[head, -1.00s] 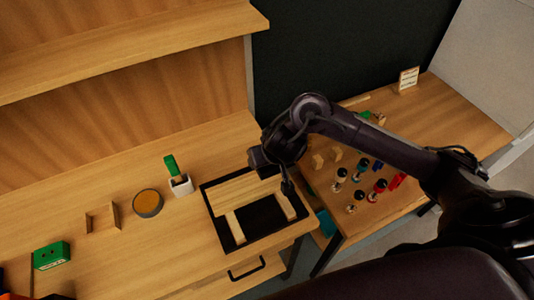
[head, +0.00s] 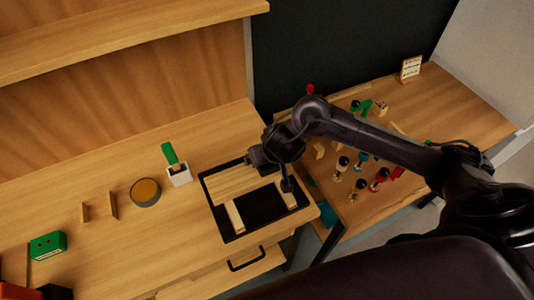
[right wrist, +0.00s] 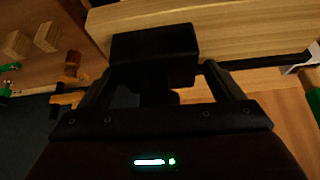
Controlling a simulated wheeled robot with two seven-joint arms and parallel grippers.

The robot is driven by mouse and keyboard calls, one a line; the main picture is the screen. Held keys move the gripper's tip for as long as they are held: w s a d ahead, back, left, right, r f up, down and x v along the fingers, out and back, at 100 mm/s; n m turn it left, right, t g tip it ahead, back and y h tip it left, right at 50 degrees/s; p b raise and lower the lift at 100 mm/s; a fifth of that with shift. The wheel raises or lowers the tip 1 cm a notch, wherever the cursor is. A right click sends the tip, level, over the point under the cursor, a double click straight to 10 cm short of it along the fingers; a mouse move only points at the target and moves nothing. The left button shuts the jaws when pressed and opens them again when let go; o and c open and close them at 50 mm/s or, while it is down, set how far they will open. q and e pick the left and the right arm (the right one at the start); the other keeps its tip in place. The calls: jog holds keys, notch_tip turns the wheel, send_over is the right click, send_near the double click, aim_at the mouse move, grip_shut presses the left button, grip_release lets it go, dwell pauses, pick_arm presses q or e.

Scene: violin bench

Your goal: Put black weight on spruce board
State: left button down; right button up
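The spruce board (head: 228,186) lies across the black-edged tray (head: 240,238) on the bench, and its pale wood fills the top of the right wrist view (right wrist: 245,28). The black weight (head: 257,157) is a dark block at the board's far right end. In the right wrist view the weight (right wrist: 155,50) sits between the fingers of my right gripper (right wrist: 158,75), which look shut on it. I cannot tell whether the weight touches the board. My arm partly hides that end of the board. My left gripper is not in view.
Two light wood strips (head: 235,217) lie in the tray. Left of it are a white holder with a green item (head: 180,177), a round tin (head: 146,192) and a green box (head: 47,245). The right table (head: 460,95) holds several small tools under my arm.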

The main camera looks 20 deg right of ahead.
jog(key=shift+r, duration=0.1)
jog(key=shift+r, duration=0.25)
jog(key=p+v, duration=0.7)
jog(key=v, duration=0.4)
jog(key=shift+s+r+p, duration=0.25)
jog(key=shift+r+p, duration=0.05)
jog(key=shift+p, duration=0.05)
jog(key=shift+f, duration=0.1)
